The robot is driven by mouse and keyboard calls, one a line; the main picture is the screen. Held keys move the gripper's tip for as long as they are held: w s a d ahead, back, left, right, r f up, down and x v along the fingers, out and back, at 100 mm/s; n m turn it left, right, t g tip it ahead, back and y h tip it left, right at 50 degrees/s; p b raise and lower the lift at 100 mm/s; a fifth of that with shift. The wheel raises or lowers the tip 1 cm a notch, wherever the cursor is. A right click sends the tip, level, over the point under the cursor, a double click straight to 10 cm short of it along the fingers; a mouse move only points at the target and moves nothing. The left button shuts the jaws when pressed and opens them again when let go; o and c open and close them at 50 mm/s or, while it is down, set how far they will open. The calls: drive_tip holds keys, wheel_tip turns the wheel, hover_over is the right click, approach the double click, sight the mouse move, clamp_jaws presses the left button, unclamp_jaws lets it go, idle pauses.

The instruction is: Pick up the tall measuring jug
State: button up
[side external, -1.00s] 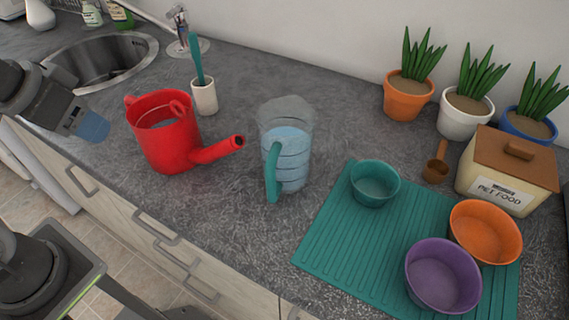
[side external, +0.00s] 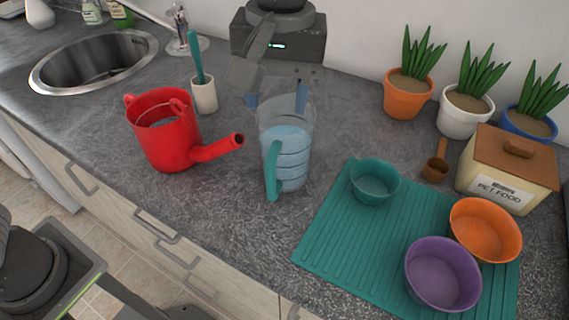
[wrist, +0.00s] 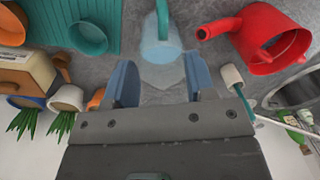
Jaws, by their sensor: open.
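The tall measuring jug (side external: 288,150) is clear, holds bluish water and has a teal handle toward the camera. It stands upright on the counter in the middle of the side view. In the wrist view the jug (wrist: 160,48) is ahead of the fingers, near the top centre, its handle pointing away. My gripper (side external: 277,98) is above and behind the jug in the side view. Its two blue fingers are spread apart, with nothing held; they also show in the wrist view (wrist: 160,82). I cannot tell from the side view whether a finger touches the jug's rim.
A red watering can (side external: 168,135) stands left of the jug, its spout pointing toward it. A white cup with a brush (side external: 204,95) is behind. A teal mat (side external: 335,225) with bowls lies right. Potted plants (side external: 408,100) and a pet food box (side external: 505,170) stand farther right.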

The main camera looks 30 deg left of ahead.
sight(271, 160)
drive_tip(key=f, duration=0.8)
drive_tip(key=shift+s+a, duration=0.1)
drive_tip(key=shift+a, duration=0.15)
drive_tip(key=shift+s+a+f, duration=0.1)
drive_tip(key=shift+s+f, duration=0.1)
drive_tip(key=shift+f, duration=1.2)
drive_tip(key=shift+s+a+f, duration=0.1)
drive_tip(key=shift+s+f, duration=0.1)
drive_tip(key=shift+f, duration=1.15)
clamp_jaws()
